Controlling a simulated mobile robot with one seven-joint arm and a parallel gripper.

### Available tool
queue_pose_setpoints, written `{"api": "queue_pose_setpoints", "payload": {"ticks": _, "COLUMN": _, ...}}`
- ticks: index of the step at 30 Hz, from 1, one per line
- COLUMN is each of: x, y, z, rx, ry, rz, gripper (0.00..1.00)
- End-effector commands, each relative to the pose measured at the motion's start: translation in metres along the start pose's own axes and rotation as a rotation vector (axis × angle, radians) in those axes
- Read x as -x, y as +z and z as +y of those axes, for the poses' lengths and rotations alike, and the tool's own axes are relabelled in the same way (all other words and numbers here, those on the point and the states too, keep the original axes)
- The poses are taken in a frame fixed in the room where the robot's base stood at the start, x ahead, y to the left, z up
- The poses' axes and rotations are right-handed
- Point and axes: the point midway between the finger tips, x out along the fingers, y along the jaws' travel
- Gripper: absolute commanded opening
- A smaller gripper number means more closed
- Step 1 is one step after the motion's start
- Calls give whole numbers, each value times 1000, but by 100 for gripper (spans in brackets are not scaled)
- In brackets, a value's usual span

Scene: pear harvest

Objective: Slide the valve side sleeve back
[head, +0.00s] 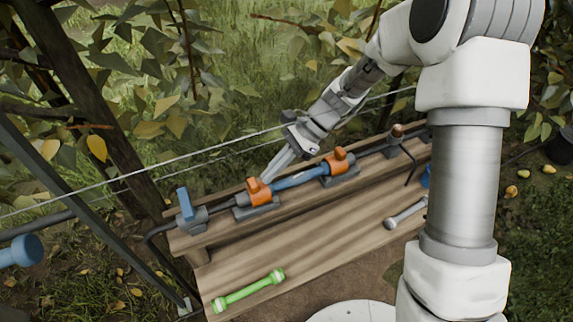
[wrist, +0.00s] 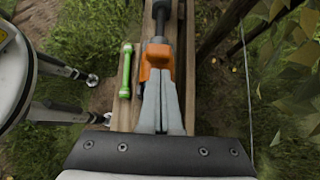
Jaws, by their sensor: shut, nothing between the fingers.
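A line of dark pipe and grey fittings runs along the raised back of a wooden bench. The valve (head: 186,206) with a blue lever is at its left end. The orange valve side sleeve (head: 260,194) sits on a grey bracket beside it, and also shows in the wrist view (wrist: 157,58). A blue hose piece (head: 300,178) runs from there to a second orange sleeve (head: 338,163). My gripper (head: 267,176) points down at the valve side sleeve, fingers together and empty. In the wrist view its fingertips (wrist: 161,74) overlap the sleeve's near part; I cannot tell if they touch.
A green double-ended tool (head: 248,291) and a grey wrench (head: 405,213) lie on the lower bench board (head: 300,245). Thin wires (head: 140,172) cross behind the bench. A wooden post and leafy branches stand at the left and back. The middle of the lower board is clear.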

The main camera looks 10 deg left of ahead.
Motion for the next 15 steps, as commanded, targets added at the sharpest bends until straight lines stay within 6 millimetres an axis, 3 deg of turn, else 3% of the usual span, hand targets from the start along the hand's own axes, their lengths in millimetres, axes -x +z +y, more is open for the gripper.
{"api": "queue_pose_setpoints", "payload": {"ticks": 15, "x": -6, "y": 8, "z": 0, "rx": -1, "ry": 0, "rz": -1, "gripper": 0}}
